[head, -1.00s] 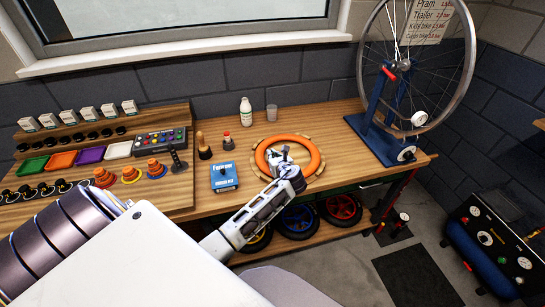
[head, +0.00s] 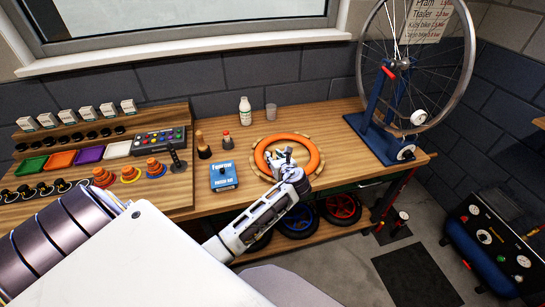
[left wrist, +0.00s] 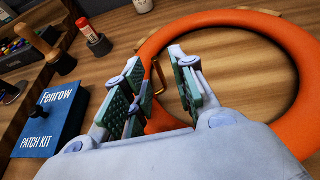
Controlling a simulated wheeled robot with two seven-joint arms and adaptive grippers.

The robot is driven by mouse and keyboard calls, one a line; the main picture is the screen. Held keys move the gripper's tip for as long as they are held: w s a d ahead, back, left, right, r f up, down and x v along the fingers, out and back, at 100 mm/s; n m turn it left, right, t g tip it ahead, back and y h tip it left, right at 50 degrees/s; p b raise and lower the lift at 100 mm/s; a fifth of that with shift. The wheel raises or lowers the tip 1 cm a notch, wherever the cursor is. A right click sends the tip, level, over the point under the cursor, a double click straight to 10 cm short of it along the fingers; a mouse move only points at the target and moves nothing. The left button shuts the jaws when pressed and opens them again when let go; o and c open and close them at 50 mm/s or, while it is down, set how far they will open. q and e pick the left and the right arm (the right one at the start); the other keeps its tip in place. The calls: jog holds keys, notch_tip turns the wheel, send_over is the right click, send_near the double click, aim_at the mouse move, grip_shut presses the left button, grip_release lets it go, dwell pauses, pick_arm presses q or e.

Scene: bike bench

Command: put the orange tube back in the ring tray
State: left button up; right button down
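The orange tube (head: 317,155) is a closed ring lying flat on the bench, inside or over the light-wood pieces of the ring tray (head: 268,139); how deep it sits I cannot tell. My left gripper (head: 280,156) is at the tube's near-left side. In the left wrist view the gripper (left wrist: 153,92) has its green-padded fingers spread apart. A stretch of the orange tube (left wrist: 226,20) runs down behind and between the fingers, with no clear grip on it. A small brass-coloured hook shows between the fingers. My right gripper is out of view.
A blue patch kit box (head: 224,177) stands left of the tray, with a wooden-handled tool (head: 203,147) and a red-capped item (head: 227,141) behind it. A white bottle (head: 245,111) and a cup (head: 271,111) stand at the back. A wheel stand (head: 385,135) is at the right.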

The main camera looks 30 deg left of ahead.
pick_arm(q)
jog(key=v, duration=0.8)
jog(key=shift+s+d, duration=0.2)
jog(key=shift+d, duration=0.05)
